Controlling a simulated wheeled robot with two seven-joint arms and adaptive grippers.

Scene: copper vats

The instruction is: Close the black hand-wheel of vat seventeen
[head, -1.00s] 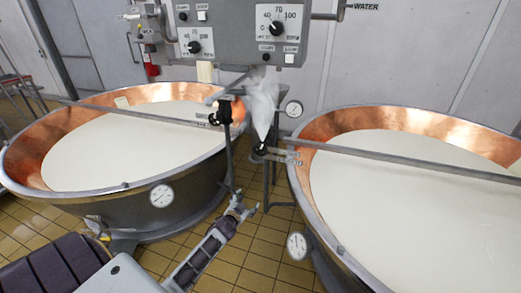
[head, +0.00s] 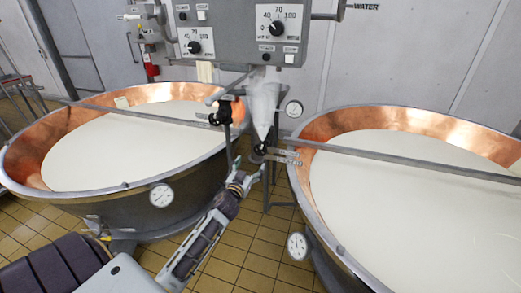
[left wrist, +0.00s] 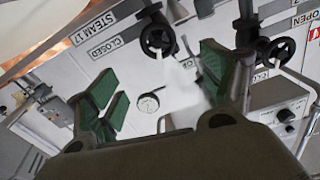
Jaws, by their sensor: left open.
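A black hand-wheel (head: 262,148) sits on the pipework between the two vats, beside the right vat's rim. In the left wrist view this wheel (left wrist: 157,38) is next to a label reading STEAM 17 (left wrist: 97,28) and a CLOSED label. My left gripper (head: 250,176) is just below and left of the wheel in the head view, apparently not touching it. In the left wrist view its green-padded fingers (left wrist: 162,92) are spread, with nothing between them; the wheel lies beyond. My right gripper is out of view.
A white steam plume (head: 264,100) rises above the wheel. A second black wheel (head: 222,112) is up and left; it also shows in the left wrist view (left wrist: 277,50). Copper vats stand left (head: 130,225) and right (head: 330,250). A grey control box (head: 240,30) hangs above.

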